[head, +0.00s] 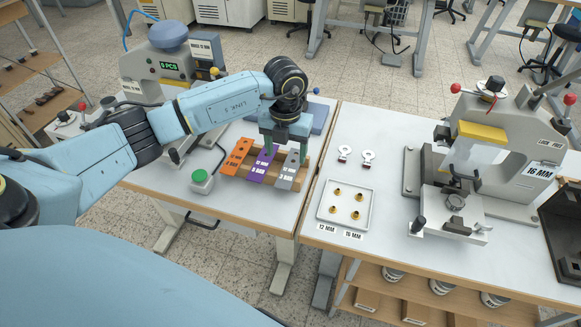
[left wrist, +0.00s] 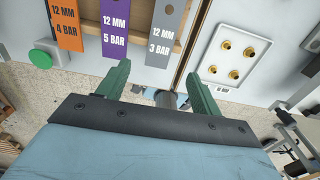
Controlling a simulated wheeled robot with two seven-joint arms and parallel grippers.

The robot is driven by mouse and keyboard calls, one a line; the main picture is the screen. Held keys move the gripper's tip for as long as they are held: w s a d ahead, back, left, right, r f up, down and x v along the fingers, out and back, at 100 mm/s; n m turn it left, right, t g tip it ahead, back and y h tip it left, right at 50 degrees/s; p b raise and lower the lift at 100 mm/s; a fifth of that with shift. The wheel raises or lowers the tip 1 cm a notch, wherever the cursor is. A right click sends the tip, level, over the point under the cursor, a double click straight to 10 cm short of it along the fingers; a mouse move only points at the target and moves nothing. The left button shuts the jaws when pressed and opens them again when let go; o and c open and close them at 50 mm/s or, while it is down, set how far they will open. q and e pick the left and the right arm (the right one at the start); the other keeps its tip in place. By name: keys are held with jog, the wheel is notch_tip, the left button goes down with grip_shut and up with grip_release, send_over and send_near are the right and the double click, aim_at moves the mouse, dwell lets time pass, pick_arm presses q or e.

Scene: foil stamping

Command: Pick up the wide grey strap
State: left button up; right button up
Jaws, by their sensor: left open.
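The wide grey strap (head: 288,172), marked 12 MM 3 BAR, hangs at the right end of a wooden rack (head: 238,145). It also shows in the left wrist view (left wrist: 172,28). A purple strap (head: 262,165) and an orange strap (head: 238,157) hang to its left. My left gripper (head: 286,150) is above the rack's right end, its green fingers spread and empty. In the left wrist view my left gripper (left wrist: 156,70) points toward the lower end of the grey strap, with a gap between them. Whether a finger touches the strap cannot be told. My right gripper is not in view.
A green button box (head: 201,181) stands left of the straps. On the right table are a tray (head: 330,218) with several brass pieces, two small tags (head: 345,152) and a stamping press (head: 500,140). A gap separates the tables.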

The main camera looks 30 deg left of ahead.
aim_at(285, 179)
pick_arm(q)
notch_tip(285, 179, down, 2)
jog(key=shift+f, duration=0.15)
jog(key=shift+s+f, duration=0.15)
jog(key=shift+f, duration=1.25)
jog(key=shift+s+f, duration=0.15)
jog(key=shift+f, duration=1.25)
jog(key=c, duration=1.1)
